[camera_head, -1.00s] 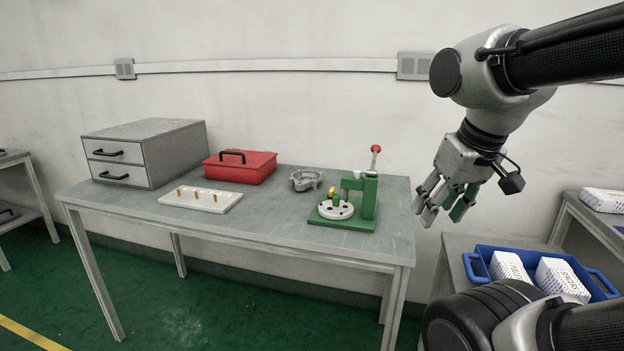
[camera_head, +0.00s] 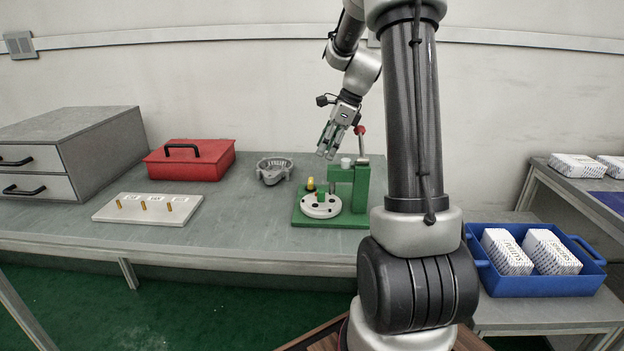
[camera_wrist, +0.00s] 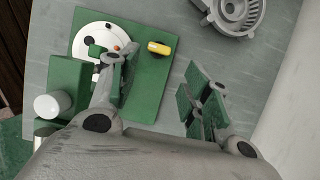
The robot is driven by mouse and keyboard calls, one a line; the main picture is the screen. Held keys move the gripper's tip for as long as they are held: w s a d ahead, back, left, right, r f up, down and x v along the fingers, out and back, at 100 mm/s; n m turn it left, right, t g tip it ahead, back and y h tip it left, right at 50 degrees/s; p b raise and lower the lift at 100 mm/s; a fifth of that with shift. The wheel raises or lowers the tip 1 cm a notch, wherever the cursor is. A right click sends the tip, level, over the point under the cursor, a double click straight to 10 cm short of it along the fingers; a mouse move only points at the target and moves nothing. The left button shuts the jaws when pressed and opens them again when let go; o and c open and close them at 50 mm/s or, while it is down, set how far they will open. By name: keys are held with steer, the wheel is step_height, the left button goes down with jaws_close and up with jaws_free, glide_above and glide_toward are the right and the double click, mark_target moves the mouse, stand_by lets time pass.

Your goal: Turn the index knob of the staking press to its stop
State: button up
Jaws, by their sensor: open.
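The green staking press (camera_head: 350,188) stands on the grey bench, with a red-tipped lever, a white cylinder on top and a white round dial plate (camera_head: 320,206) with dark holes on its base. A small yellow knob (camera_head: 310,184) sits at the back left of the dial; it also shows in the wrist view (camera_wrist: 159,48) as a yellow bar at the plate's edge. I take it for the index knob. My gripper (camera_head: 327,152) is open and empty, above and behind the dial. In the wrist view its fingers (camera_wrist: 158,92) are spread, one overlapping the dial, the other over bare bench.
A grey metal housing (camera_head: 273,169) lies left of the press. Further left are a white board (camera_head: 148,207) with several brass pins, a red toolbox (camera_head: 190,160) and a grey drawer unit (camera_head: 72,150). A blue bin (camera_head: 545,284) with white boxes stands at right.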

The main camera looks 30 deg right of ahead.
mark_target(312, 180)
steer(key=x, duration=1.1)
steer(key=shift+f, duration=0.3)
steer(key=c, duration=0.7)
steer(key=shift+c, duration=0.2)
